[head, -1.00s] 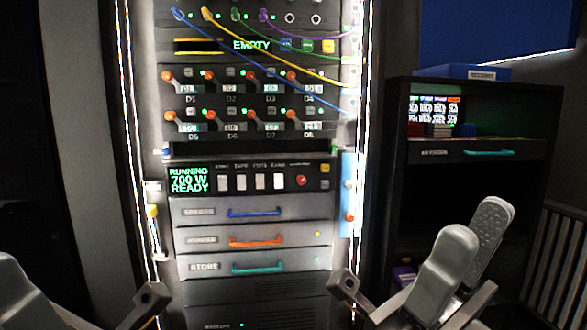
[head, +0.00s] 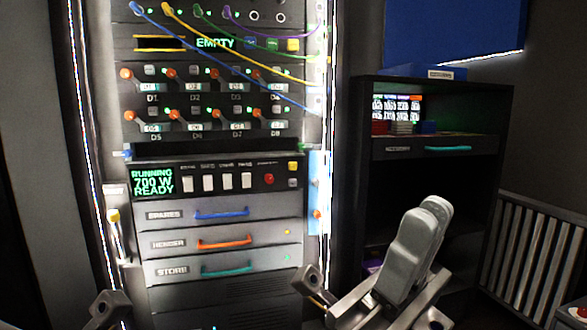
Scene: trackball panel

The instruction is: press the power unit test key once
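The power unit (head: 222,181) is a dark panel in the rack, with a green display (head: 153,183) reading "RUNNING 700 W READY". It has several white switches, a red round button (head: 269,179), and a yellow key (head: 293,166) above a small grey key (head: 294,182) at its right end. The key labels are too small to read. My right gripper (head: 430,209) is at the lower right, below and right of the unit and well apart from it. Its grey fingers lie together with nothing visible between them. My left gripper's fingers are out of view.
Drawers with blue (head: 221,213), orange (head: 224,243) and teal (head: 226,270) handles sit below the unit. Levers and hanging cables are above it. A dark cabinet (head: 365,185) stands right of the rack, and a slatted grille (head: 530,250) is farther right.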

